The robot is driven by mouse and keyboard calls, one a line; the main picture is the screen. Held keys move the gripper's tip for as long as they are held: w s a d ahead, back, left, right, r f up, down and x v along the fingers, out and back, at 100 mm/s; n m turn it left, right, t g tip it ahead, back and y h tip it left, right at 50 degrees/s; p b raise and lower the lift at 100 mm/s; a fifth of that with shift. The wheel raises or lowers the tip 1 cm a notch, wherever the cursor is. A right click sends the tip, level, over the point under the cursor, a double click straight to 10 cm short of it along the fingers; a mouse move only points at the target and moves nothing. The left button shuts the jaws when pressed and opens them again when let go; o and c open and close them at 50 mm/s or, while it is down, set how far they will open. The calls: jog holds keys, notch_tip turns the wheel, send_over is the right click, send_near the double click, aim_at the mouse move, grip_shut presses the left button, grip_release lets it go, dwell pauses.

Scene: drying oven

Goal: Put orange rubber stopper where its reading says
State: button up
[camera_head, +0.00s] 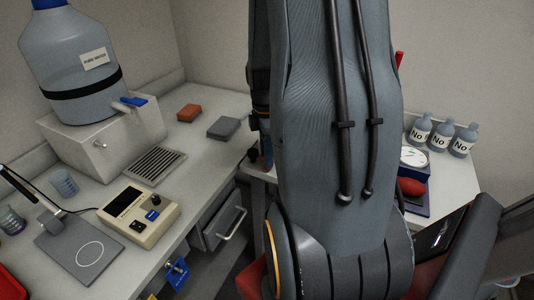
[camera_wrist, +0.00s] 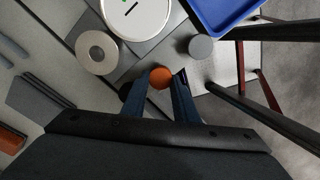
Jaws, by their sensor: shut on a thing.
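The orange rubber stopper (camera_wrist: 160,77) shows in the wrist view as a small round orange shape between the two blue fingertips. My gripper (camera_wrist: 164,84) is shut on it. The fingers hide part of its sides. Whether it touches the grey surface below is hard to tell. In the head view my arm covers the middle, and the gripper and stopper are hidden. No reading can be made out for certain. A beige device with a dark display (camera_head: 139,214) stands on the left bench, and a white round dial (camera_wrist: 136,14) lies ahead of the fingers in the wrist view.
A metal ring-shaped piece (camera_wrist: 97,53), a grey cylinder (camera_wrist: 201,46) and a blue tray (camera_wrist: 228,10) surround the gripper. Bottles marked "No" (camera_head: 440,136) stand at right. A large water bottle (camera_head: 70,60), an orange block (camera_head: 189,113) and a grey block (camera_head: 223,128) are on the left bench.

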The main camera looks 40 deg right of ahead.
jog(key=shift+f, duration=0.3)
jog(key=o, duration=1.1)
notch_tip(320, 180, up, 12)
jog(key=b, duration=0.2)
jog(key=s+a+f+m, duration=0.1)
jog(key=a+f+m, duration=0.2)
jog(key=a, duration=0.9)
jog(key=s+a+f+m+t, duration=0.1)
jog(key=a+f+m, duration=0.2)
jog(key=a+m, duration=0.6)
jog(key=a, duration=0.2)
jog(key=shift+s+a+f+m, duration=0.2)
jog(key=shift+s+a+m, duration=0.1)
jog(key=shift+s+a, duration=0.1)
